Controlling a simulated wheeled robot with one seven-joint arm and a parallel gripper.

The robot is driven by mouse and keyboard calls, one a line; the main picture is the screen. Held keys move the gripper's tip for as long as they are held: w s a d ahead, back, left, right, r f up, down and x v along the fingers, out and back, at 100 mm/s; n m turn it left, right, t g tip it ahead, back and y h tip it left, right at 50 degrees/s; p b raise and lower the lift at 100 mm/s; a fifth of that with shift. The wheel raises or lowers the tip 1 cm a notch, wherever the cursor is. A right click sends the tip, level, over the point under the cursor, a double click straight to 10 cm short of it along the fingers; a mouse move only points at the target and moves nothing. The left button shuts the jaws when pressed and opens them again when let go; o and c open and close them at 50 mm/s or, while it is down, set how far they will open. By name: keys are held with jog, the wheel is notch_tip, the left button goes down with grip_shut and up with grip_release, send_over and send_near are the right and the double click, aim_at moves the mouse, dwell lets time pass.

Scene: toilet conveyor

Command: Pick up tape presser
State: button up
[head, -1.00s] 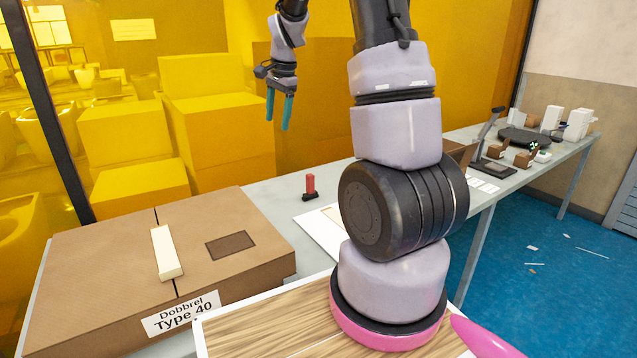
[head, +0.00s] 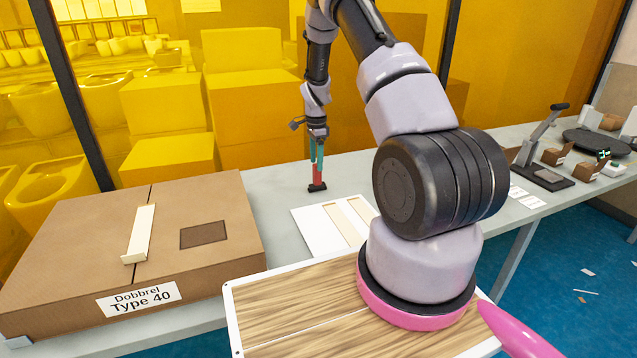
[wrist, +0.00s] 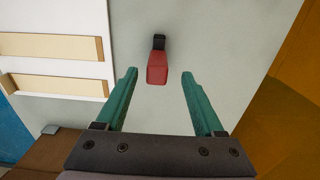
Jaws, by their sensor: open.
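The tape presser, with a red handle (head: 318,178) and a dark base (head: 317,187), stands upright on the grey table behind the white board. My gripper (head: 316,166) is over it, pointing down, with its teal fingers at the height of the red handle in the head view. In the wrist view my gripper (wrist: 160,73) is open, and the red handle (wrist: 157,70) shows between and slightly beyond the fingertips, with clear space on both sides. The dark base (wrist: 159,42) shows past the handle. I cannot tell whether the fingers reach down around the handle.
A cardboard box (head: 75,235) with a tape strip (head: 139,232) across its seam stands at the left. A white board (head: 315,231) with pale strips lies in front of the presser. A black press-like device (head: 546,176) and small boxes stand at the right. The table around the presser is clear.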

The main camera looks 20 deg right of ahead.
aim_at(317, 176)
jog(key=f, duration=0.6)
jog(key=shift+s+f, duration=0.2)
jog(key=shift+f, duration=0.05)
grip_shut()
